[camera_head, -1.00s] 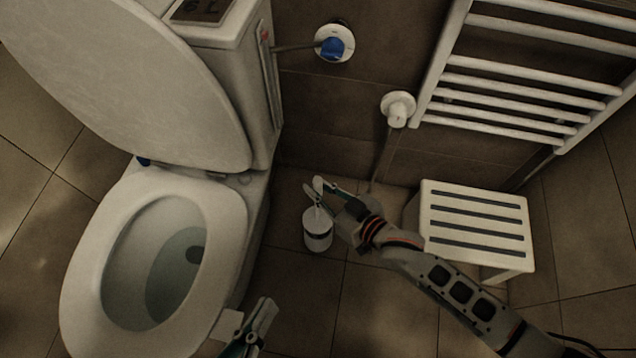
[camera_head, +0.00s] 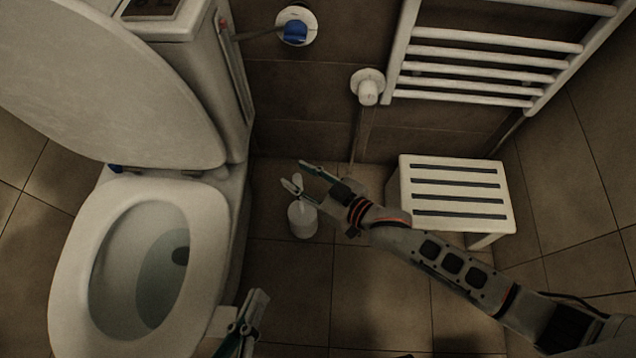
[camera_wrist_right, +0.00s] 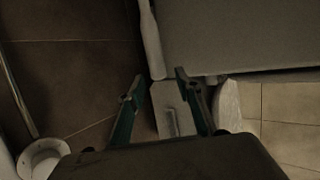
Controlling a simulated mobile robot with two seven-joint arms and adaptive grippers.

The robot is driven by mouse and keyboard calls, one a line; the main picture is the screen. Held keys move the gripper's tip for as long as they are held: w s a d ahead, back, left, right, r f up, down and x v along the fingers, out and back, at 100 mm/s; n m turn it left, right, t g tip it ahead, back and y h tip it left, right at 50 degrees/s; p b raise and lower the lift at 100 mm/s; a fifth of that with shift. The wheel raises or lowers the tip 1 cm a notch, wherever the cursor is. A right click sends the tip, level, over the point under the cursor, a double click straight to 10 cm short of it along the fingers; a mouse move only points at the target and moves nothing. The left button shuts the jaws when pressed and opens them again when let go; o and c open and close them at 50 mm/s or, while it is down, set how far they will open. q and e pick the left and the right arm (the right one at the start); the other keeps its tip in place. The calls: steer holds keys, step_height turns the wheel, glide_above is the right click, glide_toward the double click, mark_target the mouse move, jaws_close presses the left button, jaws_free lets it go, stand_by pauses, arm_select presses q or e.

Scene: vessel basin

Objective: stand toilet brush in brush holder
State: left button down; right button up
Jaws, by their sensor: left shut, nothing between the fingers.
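The brush holder (camera_head: 303,221) is a small white cylinder on the floor right of the toilet in the head view. A thin white toilet brush handle (camera_head: 298,182) rises from it, roughly upright; the brush head is not visible. My right gripper (camera_head: 295,174) is open, with its fingertips around or just beside the handle's top. In the right wrist view, the white handle (camera_wrist_right: 151,45) ends in line with the gap between the right gripper's fingers (camera_wrist_right: 160,75); I cannot tell whether they touch. My left gripper (camera_head: 258,294) is shut and empty beside the toilet bowl, at the bottom.
The toilet (camera_head: 215,222) with raised lid (camera_head: 120,80) stands on the left. A white slatted stool (camera_head: 452,180) and a towel radiator (camera_head: 480,67) are on the right. A wall valve (camera_head: 367,88) with a pipe is behind my right gripper. The front floor is clear.

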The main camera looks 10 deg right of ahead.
steer(key=v, duration=1.1)
steer(key=shift+w, duration=0.1)
stand_by(0.5)
